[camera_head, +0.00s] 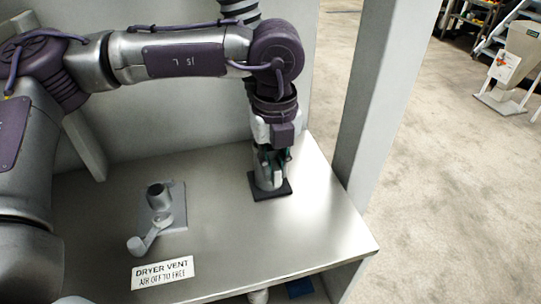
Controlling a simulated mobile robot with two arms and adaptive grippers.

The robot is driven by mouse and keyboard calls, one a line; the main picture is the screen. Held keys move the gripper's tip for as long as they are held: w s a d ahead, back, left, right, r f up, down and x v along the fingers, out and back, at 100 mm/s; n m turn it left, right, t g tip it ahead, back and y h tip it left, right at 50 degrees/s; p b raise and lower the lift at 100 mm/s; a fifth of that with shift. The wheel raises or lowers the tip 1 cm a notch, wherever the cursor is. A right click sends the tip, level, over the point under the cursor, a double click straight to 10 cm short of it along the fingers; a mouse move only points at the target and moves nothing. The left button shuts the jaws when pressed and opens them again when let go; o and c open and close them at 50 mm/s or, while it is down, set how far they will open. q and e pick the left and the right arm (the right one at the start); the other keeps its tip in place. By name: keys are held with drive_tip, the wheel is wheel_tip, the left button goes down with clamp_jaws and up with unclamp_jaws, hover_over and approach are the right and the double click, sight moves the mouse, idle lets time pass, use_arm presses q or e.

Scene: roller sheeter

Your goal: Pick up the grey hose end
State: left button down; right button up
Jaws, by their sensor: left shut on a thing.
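My left gripper (271,168) points down at the right part of the metal shelf (227,236). It is shut on a light grey cylindrical piece, which looks like the grey hose end (269,183). The piece stands upright on or just above a black square base (270,192); I cannot tell whether they touch. The fingers hide much of its upper part. My right gripper is not in view.
A grey pipe stub (158,196) on a plate and a lever with a round knob (136,245) stand left on the shelf. A "DRYER VENT" label (162,272) lies in front. A grey post (383,95) rises close to the right.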

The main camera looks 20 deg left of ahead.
use_arm(q)
drive_tip(key=shift+r, duration=0.1)
drive_tip(key=shift+r, duration=0.45)
drive_tip(key=r+b, duration=0.2)
drive_tip(key=r, duration=0.1)
drive_tip(key=shift+s+d+r, duration=0.15)
drive_tip(key=shift+s+d, duration=0.05)
drive_tip(key=shift+d, duration=0.15)
drive_tip(key=s+d+r+b, duration=0.2)
drive_tip(key=s+d+r, duration=0.4)
drive_tip(key=s+d, duration=0.1)
drive_tip(key=shift+d+r+b, duration=0.35)
drive_tip(key=shift+d+r, duration=0.05)
drive_tip(key=shift+d, duration=0.25)
drive_tip(key=shift+s, duration=0.1)
